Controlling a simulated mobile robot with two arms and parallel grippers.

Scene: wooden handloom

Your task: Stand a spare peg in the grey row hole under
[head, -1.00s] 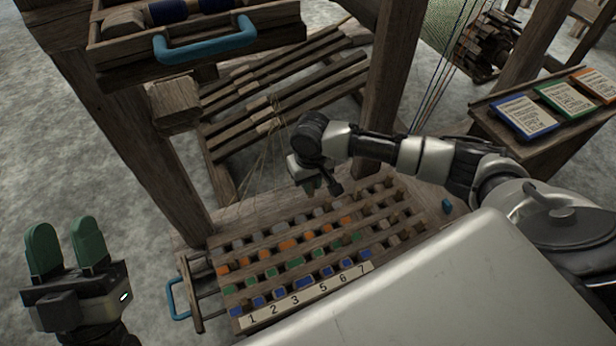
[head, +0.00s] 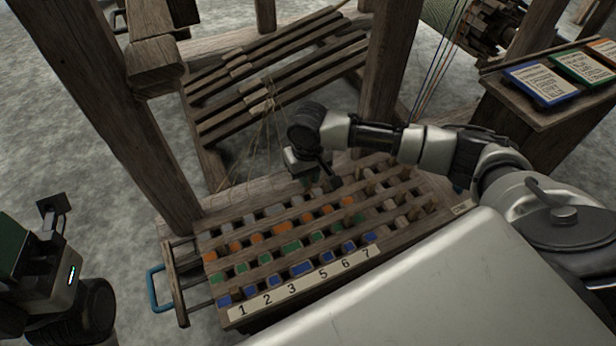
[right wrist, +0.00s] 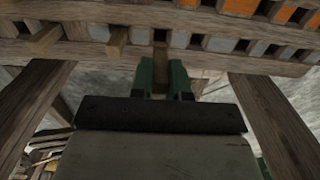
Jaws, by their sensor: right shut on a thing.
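The wooden peg board (head: 262,262) has rows of grey, orange, green and blue holes, with grey at the back and a number strip (head: 305,283) in front. My right gripper (head: 307,180) is over the back edge, by the grey row. In the right wrist view, its green fingers (right wrist: 161,74) are shut on a brown wooden peg (right wrist: 160,54), close to the grey row. Whether the peg's end is in a hole cannot be told. Several other pegs (head: 367,180) stand at the board's right part. My left gripper (head: 14,245) is cut off at the left edge.
Two more pegs (right wrist: 46,37) stick out left of the fingers in the right wrist view. A wooden post (head: 388,80) rises behind the board. Slanted treadles (head: 285,75) lie behind it. A blue handle (head: 155,290) is at the left. A stand with cards (head: 541,82) is at right.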

